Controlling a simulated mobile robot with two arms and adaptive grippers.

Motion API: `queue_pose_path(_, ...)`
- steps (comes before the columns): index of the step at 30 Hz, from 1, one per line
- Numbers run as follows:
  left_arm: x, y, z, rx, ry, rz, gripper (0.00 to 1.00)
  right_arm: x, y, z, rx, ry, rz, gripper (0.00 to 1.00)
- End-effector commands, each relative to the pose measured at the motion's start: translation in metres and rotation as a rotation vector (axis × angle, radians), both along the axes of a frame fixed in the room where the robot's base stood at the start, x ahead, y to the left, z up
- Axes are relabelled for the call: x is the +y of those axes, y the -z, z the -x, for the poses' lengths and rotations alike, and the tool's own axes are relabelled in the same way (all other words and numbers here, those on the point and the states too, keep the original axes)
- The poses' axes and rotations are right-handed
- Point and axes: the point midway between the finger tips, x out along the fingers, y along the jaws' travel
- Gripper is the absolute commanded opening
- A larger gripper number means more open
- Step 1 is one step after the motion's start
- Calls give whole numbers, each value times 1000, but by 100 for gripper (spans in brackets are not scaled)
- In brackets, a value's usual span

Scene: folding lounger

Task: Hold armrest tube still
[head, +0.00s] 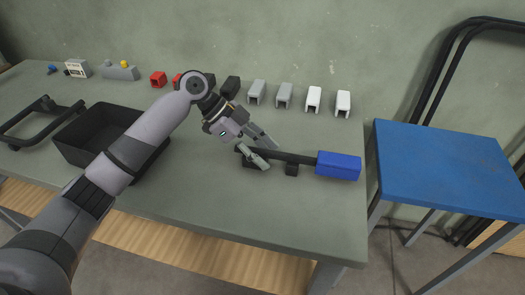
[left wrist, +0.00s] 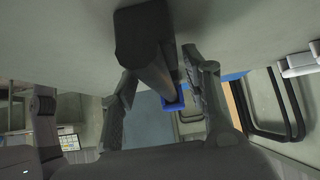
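The armrest tube (head: 295,158) is a black bar lying on the grey-green table, with a blue grip (head: 338,166) at its right end. In the left wrist view the dark tube (left wrist: 146,48) runs between my fingers, with the blue grip beyond. My left gripper (head: 268,157) is at the tube's left end, one finger on the near side and one on the far side. The fingers look apart, with a narrow gap beside the tube; firm contact does not show. The fingers hide part of the tube's left end. My right gripper is out of view.
A black bin (head: 85,133) and a black frame (head: 35,122) are on the left of the table. Grey and white brackets (head: 284,95) and red pieces (head: 158,79) line the back. A blue seat panel (head: 445,170) stands to the right. The table's front right is clear.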

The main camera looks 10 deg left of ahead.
Motion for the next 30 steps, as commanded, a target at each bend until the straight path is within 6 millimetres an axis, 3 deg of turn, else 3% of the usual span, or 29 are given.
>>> queue_pose_path(4, 0, 0, 0, 0, 0, 0, 56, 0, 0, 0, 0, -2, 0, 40)
queue_pose_path(16, 5, -5, -1, -1, -1, 0, 56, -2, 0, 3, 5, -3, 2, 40)
queue_pose_path(30, 50, -50, 0, -1, -1, 0, 56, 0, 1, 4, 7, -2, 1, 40)
